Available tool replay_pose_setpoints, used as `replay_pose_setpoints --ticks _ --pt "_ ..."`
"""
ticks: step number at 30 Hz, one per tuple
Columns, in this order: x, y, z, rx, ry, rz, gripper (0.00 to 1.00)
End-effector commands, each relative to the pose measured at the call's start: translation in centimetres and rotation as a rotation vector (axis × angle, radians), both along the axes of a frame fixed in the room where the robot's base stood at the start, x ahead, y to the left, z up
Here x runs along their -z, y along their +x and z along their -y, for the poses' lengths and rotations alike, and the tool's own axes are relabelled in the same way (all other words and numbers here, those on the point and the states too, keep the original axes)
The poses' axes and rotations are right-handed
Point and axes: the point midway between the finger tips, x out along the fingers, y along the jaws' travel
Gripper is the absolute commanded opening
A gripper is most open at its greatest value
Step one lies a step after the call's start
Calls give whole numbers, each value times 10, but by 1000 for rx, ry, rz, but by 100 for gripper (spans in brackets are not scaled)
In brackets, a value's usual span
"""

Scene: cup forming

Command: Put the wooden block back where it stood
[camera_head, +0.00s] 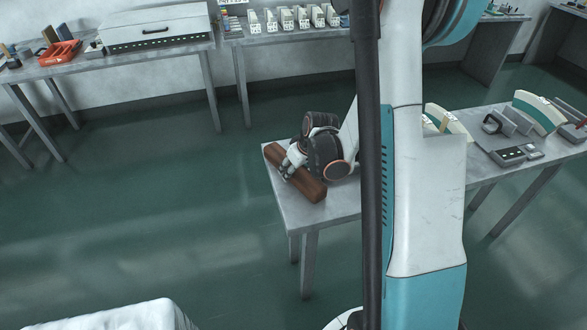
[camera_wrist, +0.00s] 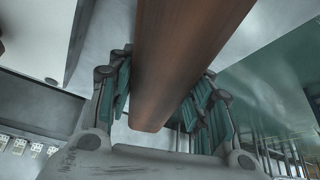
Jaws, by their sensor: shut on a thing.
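The wooden block (camera_head: 309,185) is a long brown bar at the left end of the grey table in the head view. My gripper (camera_head: 290,168) is around the block near its middle and shut on it. In the wrist view the block (camera_wrist: 185,55) runs between the two fingers of my gripper (camera_wrist: 168,92), with one end showing near the palm. Whether the block touches the tabletop or is held just above it, I cannot tell.
The grey table (camera_head: 340,203) carries curved pale pieces (camera_head: 540,112) and dark tools (camera_head: 515,154) farther right. My arm hides its middle. A red tray (camera_head: 60,53) and a white case (camera_head: 156,28) stand on a back table. The floor left of the block is clear.

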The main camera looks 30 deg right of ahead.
Motion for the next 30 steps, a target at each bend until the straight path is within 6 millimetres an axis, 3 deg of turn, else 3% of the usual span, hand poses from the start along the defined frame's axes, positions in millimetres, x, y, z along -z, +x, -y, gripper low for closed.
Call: replay_pose_setpoints --ticks 1,2,4,18,30 --pt "2 0 0 0 0 1 0" --pt "3 0 0 0 0 0 48" --pt "2 0 0 0 0 0 64" --pt "-3 0 0 0 0 0 66" --pt "-73 -32 4 2 1 0 66"
